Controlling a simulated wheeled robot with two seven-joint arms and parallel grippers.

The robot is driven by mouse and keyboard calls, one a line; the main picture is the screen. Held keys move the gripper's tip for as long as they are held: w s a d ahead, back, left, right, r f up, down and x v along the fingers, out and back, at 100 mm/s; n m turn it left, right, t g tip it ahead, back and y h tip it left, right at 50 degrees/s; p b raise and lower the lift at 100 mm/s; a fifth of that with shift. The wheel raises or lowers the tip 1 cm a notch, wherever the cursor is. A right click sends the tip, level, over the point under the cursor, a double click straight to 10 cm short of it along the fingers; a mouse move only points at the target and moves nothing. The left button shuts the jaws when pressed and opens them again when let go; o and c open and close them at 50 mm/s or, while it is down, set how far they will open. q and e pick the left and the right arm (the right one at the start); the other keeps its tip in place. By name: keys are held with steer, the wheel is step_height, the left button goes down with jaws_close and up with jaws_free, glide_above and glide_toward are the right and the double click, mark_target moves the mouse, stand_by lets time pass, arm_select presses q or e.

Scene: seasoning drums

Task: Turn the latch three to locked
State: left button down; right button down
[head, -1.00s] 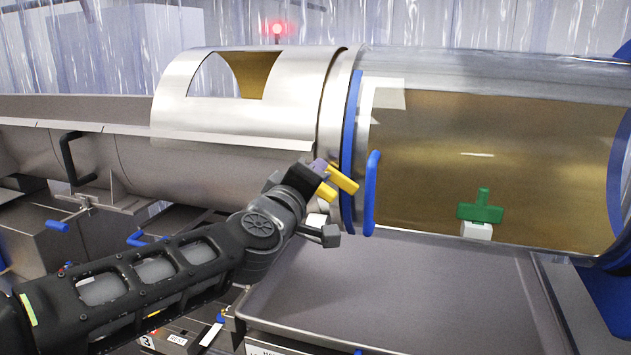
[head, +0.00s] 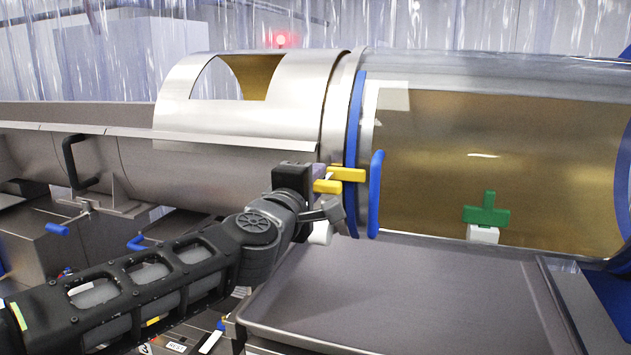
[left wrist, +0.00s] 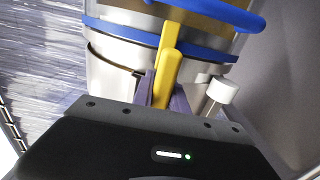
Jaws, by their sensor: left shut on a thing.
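A yellow latch handle (head: 346,174) sits at the seam of the steel drum, by the blue ring, and lies about level. It also shows in the left wrist view (left wrist: 168,66), running between my purple fingers. My left gripper (head: 318,175) is shut on the yellow handle. A green T-shaped latch (head: 486,215) stands on a white block at the clear drum's lower right. No number shows on either latch, so I cannot tell which is latch three. My right gripper is not in view.
A blue upright handle (head: 376,195) is just right of the yellow latch. A white knob (head: 321,234) is close below my gripper; it shows in the left wrist view (left wrist: 222,89). A grey tray (head: 400,290) lies below, clear. A red lamp (head: 281,40) glows behind.

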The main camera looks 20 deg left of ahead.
arm_select(q)
steer(key=shift+f, duration=0.1)
steer(key=c, duration=1.3)
jaws_free()
steer(key=shift+s, duration=0.15)
steer(key=s, duration=0.7)
steer(key=shift+s+a+p, duration=0.25)
steer(key=shift+p, duration=0.05)
